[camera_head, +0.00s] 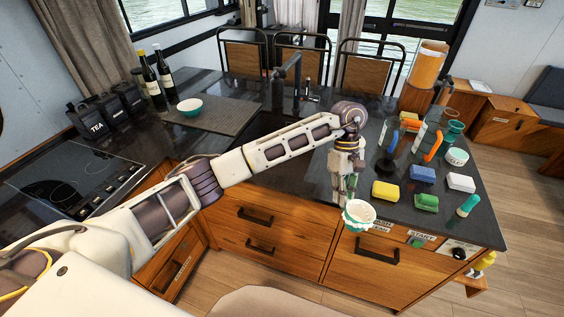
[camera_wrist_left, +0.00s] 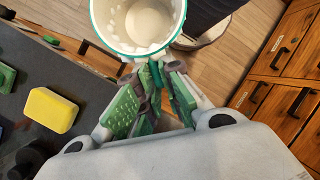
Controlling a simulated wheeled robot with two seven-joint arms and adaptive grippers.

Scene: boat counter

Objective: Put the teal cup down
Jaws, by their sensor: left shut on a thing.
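The teal cup (camera_head: 358,214), white inside with a teal rim and an open top, is held by my left gripper (camera_head: 347,196) at the front edge of the dark counter (camera_head: 290,172). In the left wrist view the cup (camera_wrist_left: 148,22) shows its empty white inside, and the green-padded fingers of the left gripper (camera_wrist_left: 150,92) are shut at its near rim. In that view wooden floor lies behind the cup, beyond the counter's edge. My right gripper is not in view.
A yellow sponge (camera_head: 385,191), a green sponge (camera_head: 426,202) and several brushes and bottles crowd the counter's right part. A second teal and white cup (camera_head: 456,157) stands there. A bowl (camera_head: 190,107) sits on a mat at the left. The counter left of my gripper looks clear.

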